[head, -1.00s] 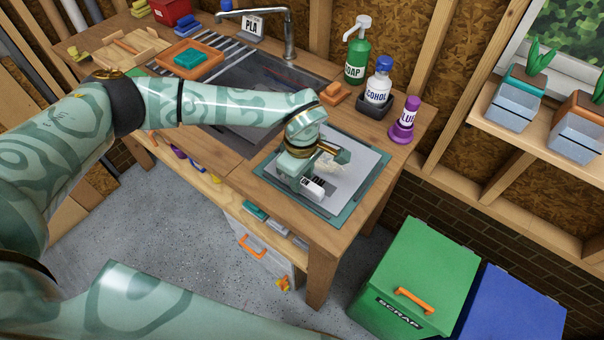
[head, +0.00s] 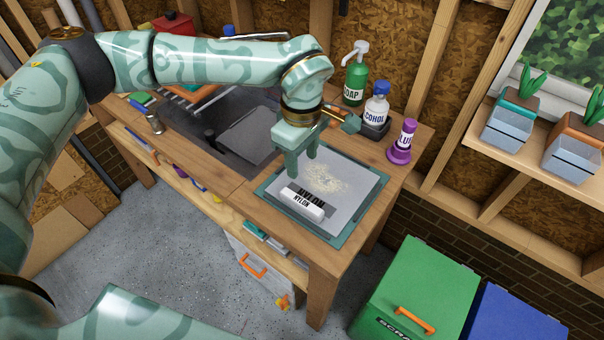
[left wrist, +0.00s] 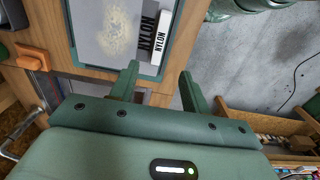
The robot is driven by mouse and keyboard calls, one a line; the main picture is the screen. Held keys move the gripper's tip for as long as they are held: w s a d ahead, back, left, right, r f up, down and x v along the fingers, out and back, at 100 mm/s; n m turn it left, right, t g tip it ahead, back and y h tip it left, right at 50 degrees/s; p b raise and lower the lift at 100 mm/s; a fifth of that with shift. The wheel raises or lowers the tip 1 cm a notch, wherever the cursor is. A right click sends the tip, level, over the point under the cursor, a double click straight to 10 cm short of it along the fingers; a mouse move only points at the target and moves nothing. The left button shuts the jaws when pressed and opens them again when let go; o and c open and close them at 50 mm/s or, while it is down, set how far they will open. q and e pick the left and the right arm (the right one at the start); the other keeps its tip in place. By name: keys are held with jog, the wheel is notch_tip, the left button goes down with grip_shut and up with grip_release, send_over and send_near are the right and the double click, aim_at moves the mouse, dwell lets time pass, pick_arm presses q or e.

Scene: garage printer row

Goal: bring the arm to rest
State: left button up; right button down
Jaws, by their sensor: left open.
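My left arm reaches across the bench from the left in the head view. My left gripper (head: 301,165) hangs above the bench, open and empty, beside the near left edge of the grey plate. Its two fingers (left wrist: 158,85) show apart in the left wrist view with nothing between them. A white block marked NYLON (head: 302,205) lies on the grey plate (head: 352,180); the block also shows in the left wrist view (left wrist: 159,45). A patch of pale crumbs lies on the plate. My right gripper is not in view.
A soap bottle (head: 356,78), an alcohol bottle (head: 377,106) and a purple glue bottle (head: 403,142) stand along the back of the bench. A green scrap bin (head: 425,290) and a blue bin (head: 505,320) stand on the floor at right.

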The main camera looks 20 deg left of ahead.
pick_arm(q)
notch_tip(320, 180, up, 2)
jog(key=shift+r, duration=0.1)
dwell(0.4)
